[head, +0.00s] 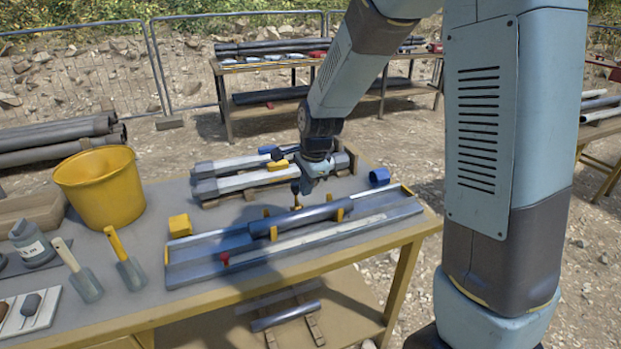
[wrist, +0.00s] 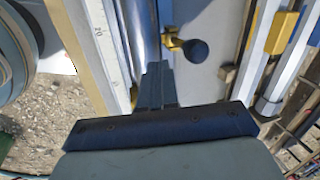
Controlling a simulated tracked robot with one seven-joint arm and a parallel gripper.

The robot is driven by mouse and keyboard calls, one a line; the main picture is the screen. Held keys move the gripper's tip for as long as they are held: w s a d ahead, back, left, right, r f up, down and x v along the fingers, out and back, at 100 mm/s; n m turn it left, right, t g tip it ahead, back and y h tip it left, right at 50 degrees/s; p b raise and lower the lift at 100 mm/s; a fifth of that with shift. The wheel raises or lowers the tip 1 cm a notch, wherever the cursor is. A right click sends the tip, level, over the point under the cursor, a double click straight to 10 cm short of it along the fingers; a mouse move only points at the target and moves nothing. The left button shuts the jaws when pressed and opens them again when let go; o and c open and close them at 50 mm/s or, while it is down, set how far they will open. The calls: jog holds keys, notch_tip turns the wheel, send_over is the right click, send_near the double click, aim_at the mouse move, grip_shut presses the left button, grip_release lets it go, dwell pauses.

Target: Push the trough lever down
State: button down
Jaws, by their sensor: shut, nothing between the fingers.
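The trough (head: 190,262) is a long grey-blue channel on the table, with a dark pipe (head: 318,214) lying in yellow clamps. A small lever (head: 295,197) stands up at the trough's back side, its dark knob near my gripper (head: 306,187). In the wrist view the lever shows as a dark round knob (wrist: 195,50) on a yellow mount (wrist: 172,41). My gripper's fingers (wrist: 157,75) are shut together and empty. They lie over the pipe side, left of the knob and apart from it in that picture; the height gap is unclear.
A yellow block (head: 180,225) and a blue cylinder (head: 379,177) stand near the trough's ends. Grey bars (head: 235,182) lie on a rack behind it. A yellow bucket (head: 102,188), trowels (head: 125,262) and a bottle (head: 32,244) occupy the left side.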

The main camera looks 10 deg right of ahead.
aim_at(296, 195)
jog(key=shift+w+a+f, duration=0.25)
jog(key=shift+w+a, duration=0.1)
jog(key=shift+w, duration=0.25)
jog(key=shift+w+a+f, duration=0.2)
jog(key=shift+w+a, duration=0.1)
jog(key=shift+w, duration=0.25)
jog(key=shift+a, duration=0.1)
